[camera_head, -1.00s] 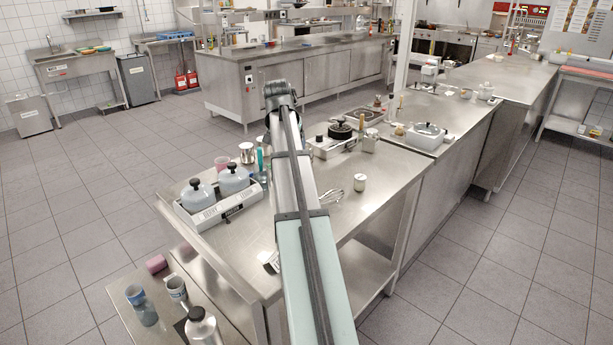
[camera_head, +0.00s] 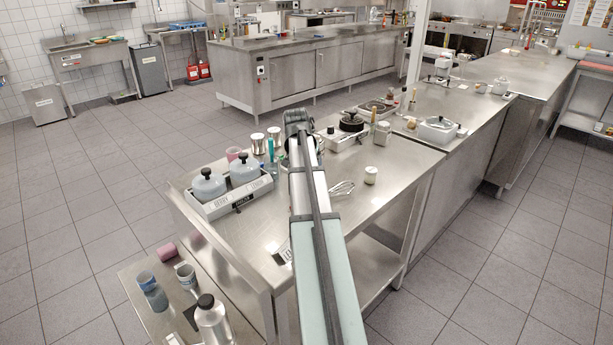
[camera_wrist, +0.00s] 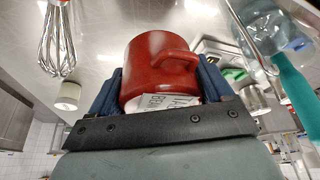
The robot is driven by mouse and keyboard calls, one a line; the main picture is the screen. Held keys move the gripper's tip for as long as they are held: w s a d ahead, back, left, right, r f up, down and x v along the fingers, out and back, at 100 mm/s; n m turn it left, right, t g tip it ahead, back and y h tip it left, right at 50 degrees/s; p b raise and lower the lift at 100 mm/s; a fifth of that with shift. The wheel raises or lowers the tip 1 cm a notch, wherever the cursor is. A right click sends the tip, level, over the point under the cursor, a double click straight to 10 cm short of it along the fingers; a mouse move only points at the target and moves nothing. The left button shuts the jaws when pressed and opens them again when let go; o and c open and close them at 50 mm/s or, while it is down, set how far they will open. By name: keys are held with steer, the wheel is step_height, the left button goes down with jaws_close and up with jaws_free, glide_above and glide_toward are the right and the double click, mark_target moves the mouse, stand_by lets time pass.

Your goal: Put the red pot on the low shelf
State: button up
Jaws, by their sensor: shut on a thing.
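The red pot (camera_wrist: 158,68) has a loop handle on its side and sits between the dark blue fingers of my gripper (camera_wrist: 155,95) in the wrist view. The fingers are shut on it. A white printed label (camera_wrist: 168,101) shows at the pot, close to the gripper's mount.
On the worktop stand a tray with two lidded pots (camera_head: 226,205), a whisk (camera_head: 342,188), a white-lidded jar (camera_head: 371,175) and a hob (camera_head: 345,138). The tiled floor (camera_head: 80,230) is open.

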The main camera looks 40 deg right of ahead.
steer(key=shift+f, duration=2.25)
steer(key=shift+f, duration=0.15)
steer(key=o, duration=1.2)
steer(key=shift+c, duration=0.2)
steer(key=v, duration=1.2)
